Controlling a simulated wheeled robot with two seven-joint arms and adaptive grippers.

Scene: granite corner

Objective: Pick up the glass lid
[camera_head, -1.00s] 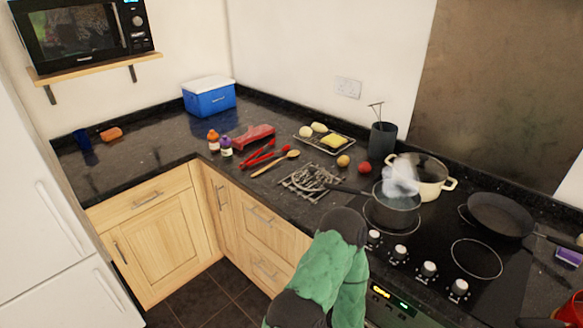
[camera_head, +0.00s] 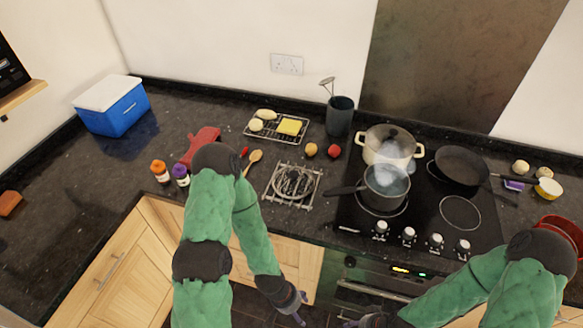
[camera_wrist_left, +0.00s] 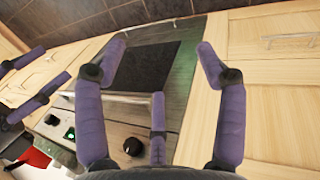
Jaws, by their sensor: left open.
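The glass lid (camera_head: 401,137) appears to lie on the cream pot (camera_head: 372,155) at the back left of the hob, with a dark knob on top. Steam from the saucepan in front blurs part of it. My left gripper (camera_head: 298,309) hangs low in front of the cabinets, well below the counter and away from the lid. In the left wrist view its purple fingers (camera_wrist_left: 160,50) are spread apart and empty, facing the oven front. My right gripper (camera_head: 354,322) is mostly cut off at the bottom edge; purple fingers also show at the left wrist view's left side.
A steaming saucepan (camera_head: 387,190) stands in front of the pot, its handle pointing left. A frying pan (camera_head: 461,165) sits to the right. A utensil holder (camera_head: 339,117) stands behind left, and a wire trivet (camera_head: 291,184) lies left of the hob. The counter edge lies above both hands.

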